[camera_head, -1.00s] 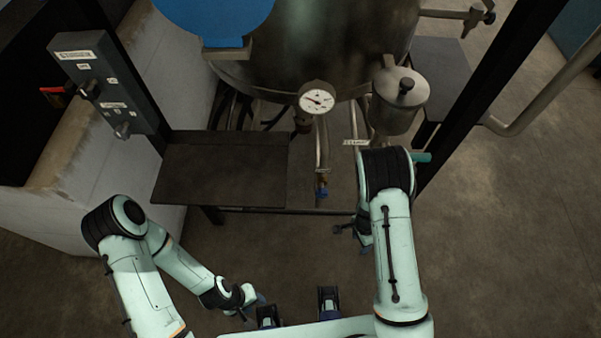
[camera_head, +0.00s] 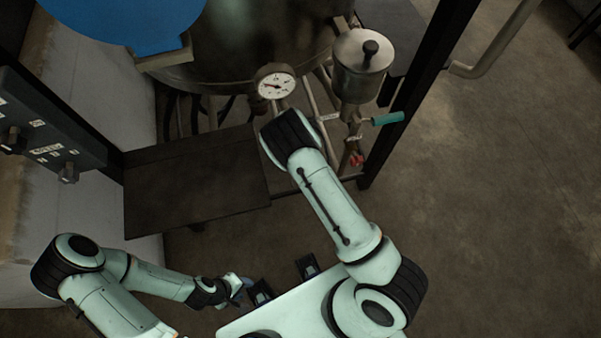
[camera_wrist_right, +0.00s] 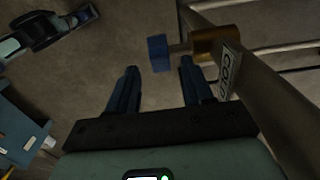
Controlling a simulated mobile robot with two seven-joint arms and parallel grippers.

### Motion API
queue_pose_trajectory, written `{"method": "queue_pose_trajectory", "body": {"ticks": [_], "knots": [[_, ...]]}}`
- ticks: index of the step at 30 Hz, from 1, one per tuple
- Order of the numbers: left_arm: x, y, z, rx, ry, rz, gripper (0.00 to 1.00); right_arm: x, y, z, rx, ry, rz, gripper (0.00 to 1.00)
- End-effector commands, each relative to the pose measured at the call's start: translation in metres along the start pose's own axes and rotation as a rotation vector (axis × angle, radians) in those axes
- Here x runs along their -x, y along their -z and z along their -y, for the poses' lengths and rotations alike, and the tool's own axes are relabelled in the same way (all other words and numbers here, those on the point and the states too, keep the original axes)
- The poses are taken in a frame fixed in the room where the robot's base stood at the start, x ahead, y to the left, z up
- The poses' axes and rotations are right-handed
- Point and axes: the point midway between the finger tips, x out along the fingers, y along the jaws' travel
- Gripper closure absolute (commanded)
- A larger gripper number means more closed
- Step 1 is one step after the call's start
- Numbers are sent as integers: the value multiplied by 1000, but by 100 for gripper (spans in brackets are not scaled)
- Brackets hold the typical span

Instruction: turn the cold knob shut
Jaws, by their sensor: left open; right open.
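The cold knob (camera_wrist_right: 158,52) is a small blue handle on a brass valve (camera_wrist_right: 214,43), beside a label reading COLD (camera_wrist_right: 229,74). My right gripper (camera_wrist_right: 160,77) is open and empty in the right wrist view. The knob appears just beyond its fingertips, roughly between them in the picture, with no contact visible. In the head view my right arm hides the knob and the right gripper. My left gripper (camera_head: 247,286) is low in the head view, open, away from the valve.
A metal tank (camera_head: 265,40) carries a dial gauge (camera_head: 276,83). A red knob (camera_head: 356,160) and a teal handle (camera_head: 388,119) are to the right of my right arm. A dark shelf (camera_head: 195,185) lies left. Pipes (camera_wrist_right: 275,125) run close to the right gripper.

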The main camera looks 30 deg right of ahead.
Motion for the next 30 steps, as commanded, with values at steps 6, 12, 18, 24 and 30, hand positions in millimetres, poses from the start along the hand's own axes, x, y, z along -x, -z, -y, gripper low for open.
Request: {"method": "queue_pose_trajectory", "body": {"ticks": [6, 12, 18, 24, 30], "knots": [[-5, -1, 2, 1, 1, 2, 57, -36, 0, 0, 1, -1, -1, 49], [-6, -1, 3, 1, 1, 2, 57, -48, 0, 0, 1, 1, 1, 49], [-6, -1, 3, 1, 1, 2, 57, -48, 0, 0, 1, 1, 1, 49], [-6, -1, 3, 1, 1, 2, 57, -48, 0, 0, 1, 0, 0, 91], [-7, -1, 3, 1, 1, 3, 57, -48, 0, 0, 1, 1, 3, 100]]}}
